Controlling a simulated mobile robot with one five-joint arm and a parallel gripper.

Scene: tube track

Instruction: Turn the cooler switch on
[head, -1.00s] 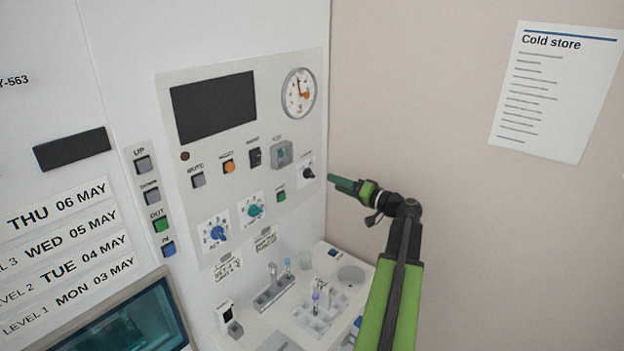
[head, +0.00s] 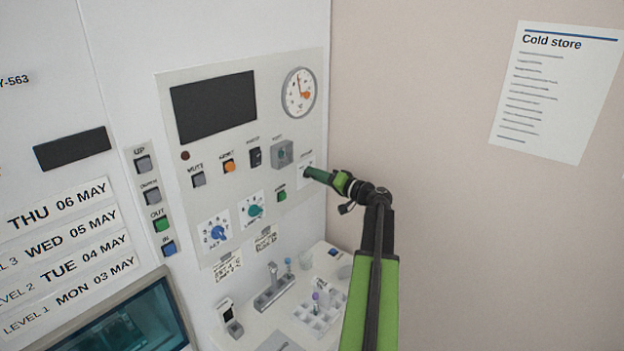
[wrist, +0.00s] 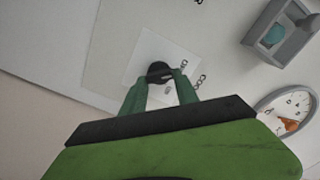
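The cooler switch is a round black knob (wrist: 158,71) on a white label plate, with partly hidden lettering, in the wrist view. In the head view its white plate (head: 306,161) shows at the right side of the control panel, and my gripper hides the knob. My gripper (head: 308,172) reaches the plate from the right. In the wrist view the two green fingers of my gripper (wrist: 162,79) are apart, with their tips at the knob, one to each side of it. I cannot tell whether they touch it. Nothing else is between them.
A grey guard box (head: 281,153) and a dial gauge (head: 299,94) are close to the knob on the panel. A green button (head: 281,196) and a teal rotary knob (head: 255,211) sit lower left. A bench with a tube rack (head: 318,315) is below. The right wall is close.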

